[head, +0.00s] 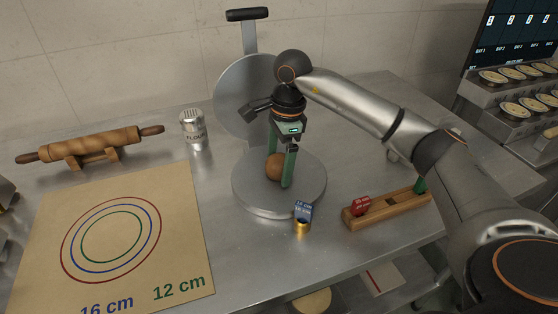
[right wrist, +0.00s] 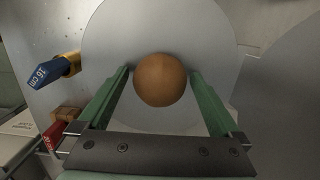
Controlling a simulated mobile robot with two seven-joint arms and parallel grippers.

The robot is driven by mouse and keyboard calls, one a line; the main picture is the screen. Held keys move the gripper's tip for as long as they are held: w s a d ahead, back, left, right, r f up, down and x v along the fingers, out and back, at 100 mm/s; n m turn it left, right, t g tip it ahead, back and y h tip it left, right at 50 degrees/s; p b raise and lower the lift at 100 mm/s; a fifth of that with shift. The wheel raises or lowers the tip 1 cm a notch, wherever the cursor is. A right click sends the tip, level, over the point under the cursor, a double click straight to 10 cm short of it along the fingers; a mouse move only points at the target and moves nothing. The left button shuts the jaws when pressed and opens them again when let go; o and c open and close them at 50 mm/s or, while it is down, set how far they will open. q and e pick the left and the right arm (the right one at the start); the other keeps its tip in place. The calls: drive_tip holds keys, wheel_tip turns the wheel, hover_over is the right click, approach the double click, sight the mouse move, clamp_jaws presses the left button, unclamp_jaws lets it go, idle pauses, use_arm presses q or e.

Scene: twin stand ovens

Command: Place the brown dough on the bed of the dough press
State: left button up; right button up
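The brown dough (head: 274,168) is a round ball on the grey disc bed (head: 255,203) of the dough press. In the right wrist view the dough (right wrist: 160,80) lies over the bed (right wrist: 105,40). The press's round upper plate (head: 238,95) is tilted up behind, with its black-handled lever above. My right gripper (head: 281,172) points down over the bed, with its green fingers on either side of the dough. In the right wrist view a narrow gap shows between the dough and each finger, so the gripper is open. My left gripper is not in view.
A blue 16 cm tag on a brass piece (head: 303,214) stands at the bed's front edge. A wooden rack with a red tag (head: 361,206) is to the right. A rolling pin (head: 90,145), a flour shaker (head: 192,130) and a marked mat (head: 190,235) are left.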

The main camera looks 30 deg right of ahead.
wheel_tip(320, 180, up, 12)
drive_tip(key=d+p, duration=0.1)
drive_tip(key=shift+s+d+r, duration=0.15)
drive_tip(key=shift+d, duration=0.05)
idle(0.3)
